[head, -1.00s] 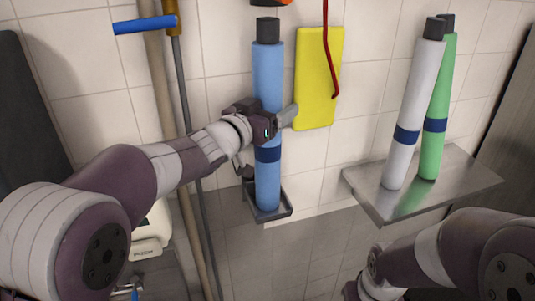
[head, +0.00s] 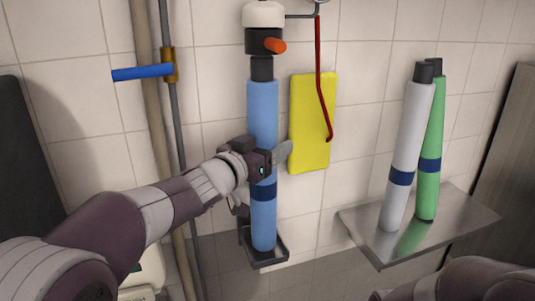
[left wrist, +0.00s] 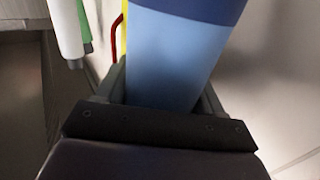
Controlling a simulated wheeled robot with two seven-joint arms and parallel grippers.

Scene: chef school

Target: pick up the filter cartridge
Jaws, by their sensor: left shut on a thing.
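The blue filter cartridge (head: 263,112) stands upright against the tiled wall, with a black cap and a dark blue band. Its foot is at a small metal tray (head: 268,259). Its cap is directly beneath a black-and-white filter head (head: 264,38) with an orange lever; I cannot tell whether they touch. My left gripper (head: 274,156) is shut around the cartridge just above the band. In the left wrist view the cartridge (left wrist: 172,65) fills the space between the fingers (left wrist: 165,95). My right gripper is out of view; only part of my right arm shows.
A white cartridge (head: 404,150) and a green cartridge (head: 431,155) stand on a metal shelf (head: 450,225) at the right. A yellow panel (head: 312,125) and a red hanging rod (head: 319,70) are close behind the gripper. Pipes with a blue handle (head: 142,73) run at the left.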

